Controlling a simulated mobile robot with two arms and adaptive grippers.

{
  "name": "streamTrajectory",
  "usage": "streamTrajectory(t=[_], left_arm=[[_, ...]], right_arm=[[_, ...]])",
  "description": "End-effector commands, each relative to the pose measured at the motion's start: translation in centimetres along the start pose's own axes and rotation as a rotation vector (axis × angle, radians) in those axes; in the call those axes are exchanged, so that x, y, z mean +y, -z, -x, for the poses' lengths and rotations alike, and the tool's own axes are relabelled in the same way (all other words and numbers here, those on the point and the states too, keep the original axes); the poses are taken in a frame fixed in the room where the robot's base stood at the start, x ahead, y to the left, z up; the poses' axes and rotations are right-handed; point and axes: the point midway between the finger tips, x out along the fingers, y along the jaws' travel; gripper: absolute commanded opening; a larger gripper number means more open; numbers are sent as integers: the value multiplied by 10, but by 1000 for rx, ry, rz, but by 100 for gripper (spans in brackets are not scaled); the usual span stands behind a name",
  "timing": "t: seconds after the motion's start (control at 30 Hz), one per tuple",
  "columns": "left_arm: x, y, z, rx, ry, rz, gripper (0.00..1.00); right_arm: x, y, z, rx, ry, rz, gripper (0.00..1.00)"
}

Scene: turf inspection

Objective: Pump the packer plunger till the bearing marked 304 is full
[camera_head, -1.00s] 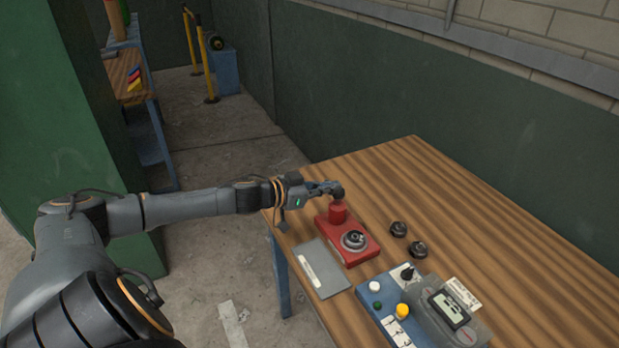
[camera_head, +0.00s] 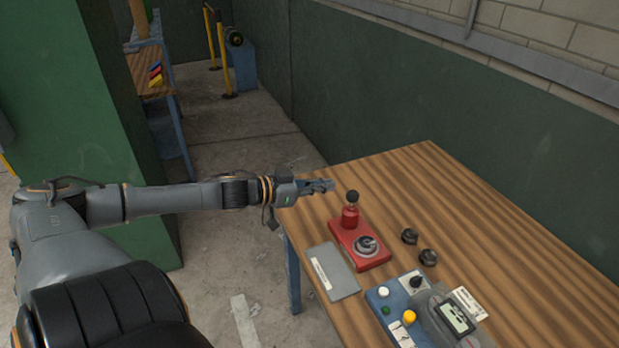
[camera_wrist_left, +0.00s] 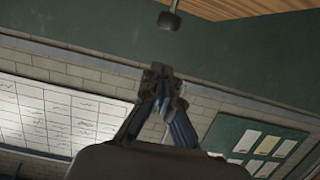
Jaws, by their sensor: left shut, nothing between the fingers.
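The red bearing packer (camera_head: 360,246) sits on the wooden table near its left edge. Its plunger (camera_head: 351,200), topped by a dark round knob, stands upright at the packer's back end. A metal bearing (camera_head: 367,246) lies on the packer's front part. Its marking is too small to read. My left gripper (camera_head: 328,186) is shut and empty, just left of the plunger knob and apart from it. In the left wrist view its fingertips (camera_wrist_left: 160,80) are together, and the dark knob (camera_wrist_left: 169,20) shows beyond them. My right gripper is not in view.
Two dark bearings (camera_head: 410,236) (camera_head: 428,257) lie right of the packer. A grey plate (camera_head: 333,273) with a white label lies to its left. A blue box (camera_head: 408,303) with buttons and a grey meter (camera_head: 453,316) stand in front. The table's right side is clear.

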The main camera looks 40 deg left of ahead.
Motion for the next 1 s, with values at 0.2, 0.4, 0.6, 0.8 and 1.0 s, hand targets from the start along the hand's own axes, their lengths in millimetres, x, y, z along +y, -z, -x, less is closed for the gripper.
streamTrajectory(t=[0.2,0.4,0.6,0.8,1.0], left_arm=[[0,2,21,-3,1,2,0],[0,2,33,-1,1,1,0],[-1,1,37,1,1,-2,0],[-1,1,37,1,1,-2,0],[-1,1,37,0,1,-1,0]], right_arm=[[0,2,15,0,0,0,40],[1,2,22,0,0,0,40],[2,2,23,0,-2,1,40],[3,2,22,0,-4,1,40],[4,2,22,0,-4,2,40]])
